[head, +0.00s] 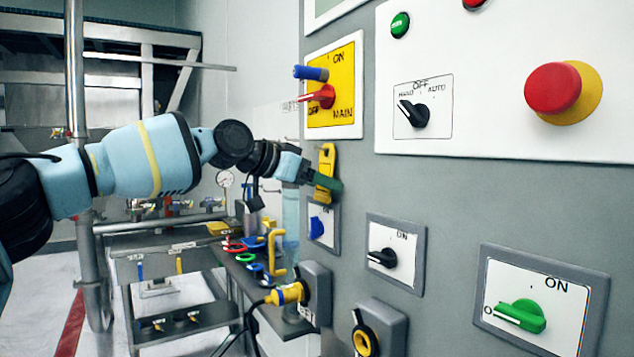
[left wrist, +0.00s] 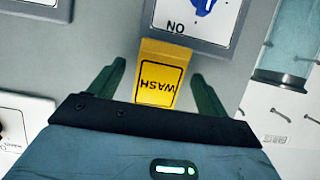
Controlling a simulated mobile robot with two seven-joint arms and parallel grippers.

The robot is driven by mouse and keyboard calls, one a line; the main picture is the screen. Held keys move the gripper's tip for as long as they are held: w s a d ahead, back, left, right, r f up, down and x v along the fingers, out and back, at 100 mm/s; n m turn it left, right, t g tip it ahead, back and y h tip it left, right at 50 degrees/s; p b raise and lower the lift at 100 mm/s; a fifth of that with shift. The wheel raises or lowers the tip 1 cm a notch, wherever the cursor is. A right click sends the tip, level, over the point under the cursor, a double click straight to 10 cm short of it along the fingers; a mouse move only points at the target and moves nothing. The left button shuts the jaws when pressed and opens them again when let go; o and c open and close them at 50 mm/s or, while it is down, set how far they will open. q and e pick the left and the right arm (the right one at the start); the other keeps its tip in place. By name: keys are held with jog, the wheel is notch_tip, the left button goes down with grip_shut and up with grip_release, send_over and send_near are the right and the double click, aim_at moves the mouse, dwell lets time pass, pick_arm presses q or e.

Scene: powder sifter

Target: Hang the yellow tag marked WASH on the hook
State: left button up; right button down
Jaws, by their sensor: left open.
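The yellow tag (head: 326,160) is upright against the grey cabinet face, just above the blue switch plate, in the head view. In the left wrist view the tag (left wrist: 160,80) shows upside down with WASH readable, its far end at the edge of the switch plate. My left gripper (head: 331,184) is open at the tag. Its two green fingers (left wrist: 158,85) stand on either side of the tag, with gaps between. The tag's upper end is hidden behind the gripper body in the wrist view. I cannot make out the hook. My right gripper is not in view.
The blue switch plate (head: 322,226) is close below my left gripper. A red MAIN handle (head: 322,96) juts out above it. A yellow plug (head: 287,293) sticks out lower down. A bench (head: 190,240) with coloured items stands behind.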

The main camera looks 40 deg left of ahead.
pick_arm(q)
jog(key=v, duration=0.7)
jog(key=shift+s+r, duration=0.15)
jog(key=shift+s, duration=0.15)
jog(key=shift+a, duration=0.1)
